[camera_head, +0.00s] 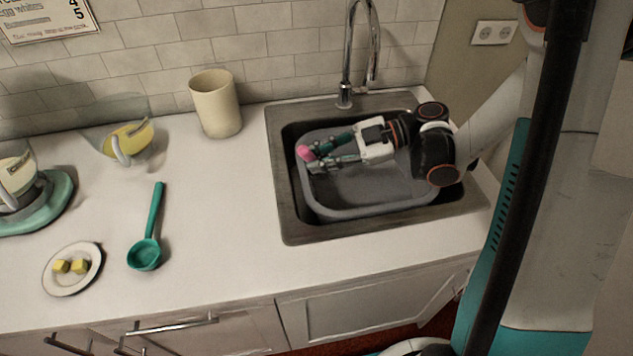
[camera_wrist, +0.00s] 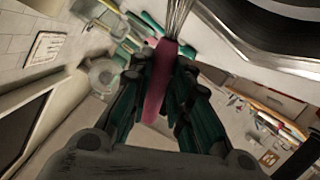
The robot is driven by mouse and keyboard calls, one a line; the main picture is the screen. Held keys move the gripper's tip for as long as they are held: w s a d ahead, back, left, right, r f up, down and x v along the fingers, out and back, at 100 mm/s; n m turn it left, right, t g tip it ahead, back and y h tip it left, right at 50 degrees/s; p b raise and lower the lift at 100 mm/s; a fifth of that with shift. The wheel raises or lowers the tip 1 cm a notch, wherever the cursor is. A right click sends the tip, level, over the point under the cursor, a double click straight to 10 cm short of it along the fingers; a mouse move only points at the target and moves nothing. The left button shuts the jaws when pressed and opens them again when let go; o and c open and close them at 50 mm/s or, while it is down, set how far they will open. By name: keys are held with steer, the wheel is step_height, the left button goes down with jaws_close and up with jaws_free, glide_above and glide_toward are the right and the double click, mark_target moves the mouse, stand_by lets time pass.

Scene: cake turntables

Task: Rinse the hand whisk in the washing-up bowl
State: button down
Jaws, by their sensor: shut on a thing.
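My gripper (camera_head: 318,155) is above the grey washing-up bowl (camera_head: 350,213), which sits in the sink. It is shut on the hand whisk, whose pink handle (camera_head: 305,152) shows at the fingertips. In the wrist view the pink handle (camera_wrist: 158,85) lies between the fingers and the metal wires (camera_wrist: 179,18) extend toward the top edge. In the head view the wires are hard to make out. I cannot tell whether they touch the bowl or any water.
The sink (camera_head: 285,205) has a tall tap (camera_head: 347,60) behind it. A cream canister (camera_head: 215,105), a glass bowl with yellow contents (camera_head: 125,140), a green ladle (camera_head: 148,240) and a plate with yellow cubes (camera_head: 62,287) stand on the counter at left. The counter between ladle and sink is clear.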

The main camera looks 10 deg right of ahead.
step_height(320, 180, up, 12)
steer(key=p, duration=0.7)
steer(key=shift+p, duration=0.35)
stand_by(2.3)
step_height(320, 180, up, 4)
steer(key=shift+f+p, duration=0.1)
steer(key=shift+p, duration=1.15)
steer(key=shift+w+f, duration=0.1)
steer(key=w+d+f+m+t+h+b, duration=0.1)
steer(key=w+f+m+t+h+b, duration=0.15)
steer(key=w+f+m+t, duration=0.45)
steer(key=w+d+m+t+h+b, duration=0.1)
steer(key=w+d+m+t+h, duration=0.3)
steer(key=d+m+t+h, duration=0.2)
steer(key=shift+w+d+r+m+h, duration=0.35)
steer(key=shift+d+m+h, duration=0.15)
steer(key=shift+d+h, duration=0.4)
